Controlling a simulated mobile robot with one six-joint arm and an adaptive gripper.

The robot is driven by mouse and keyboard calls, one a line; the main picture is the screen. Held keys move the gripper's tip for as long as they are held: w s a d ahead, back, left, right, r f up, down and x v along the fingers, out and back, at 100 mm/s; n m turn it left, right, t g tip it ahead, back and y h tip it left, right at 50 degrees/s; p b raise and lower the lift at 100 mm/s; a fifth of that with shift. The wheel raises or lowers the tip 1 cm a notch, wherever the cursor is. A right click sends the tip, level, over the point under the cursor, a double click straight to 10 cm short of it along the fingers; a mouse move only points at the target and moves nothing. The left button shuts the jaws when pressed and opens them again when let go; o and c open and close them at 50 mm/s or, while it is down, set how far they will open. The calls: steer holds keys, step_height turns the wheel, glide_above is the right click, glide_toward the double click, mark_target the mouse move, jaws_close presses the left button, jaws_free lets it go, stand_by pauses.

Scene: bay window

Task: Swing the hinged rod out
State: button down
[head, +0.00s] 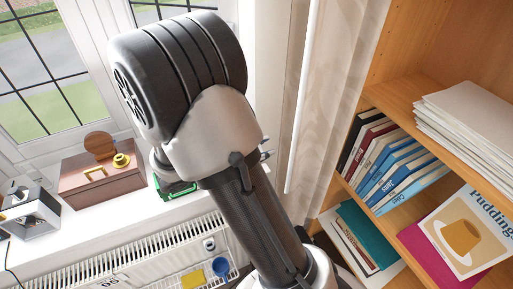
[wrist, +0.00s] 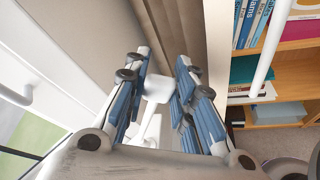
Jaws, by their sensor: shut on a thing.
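A long thin white rod (head: 303,100) hangs almost upright in front of the pale curtain in the head view. It also shows in the wrist view (wrist: 264,50), to the right of my gripper and apart from the fingers. My gripper (wrist: 157,100) has its blue-padded fingers on both sides of a white piece (wrist: 157,85) with a flat end and a narrow stem, and is shut on it. I cannot tell whether this piece joins the rod. In the head view my arm hides nearly all of the gripper; only small finger parts show just left of the rod.
A wooden bookcase (head: 358,97) with books stands close on the right. The curtain (head: 335,75) hangs beside it. On the left, a brown box (head: 100,185) and a grey-white device (head: 28,215) stand on the windowsill, above a white radiator (head: 130,262).

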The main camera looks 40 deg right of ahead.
steer(key=shift+s, duration=0.15)
steer(key=c, duration=1.6)
jaws_free()
steer(key=shift+a, duration=0.1)
steer(key=v, duration=1.2)
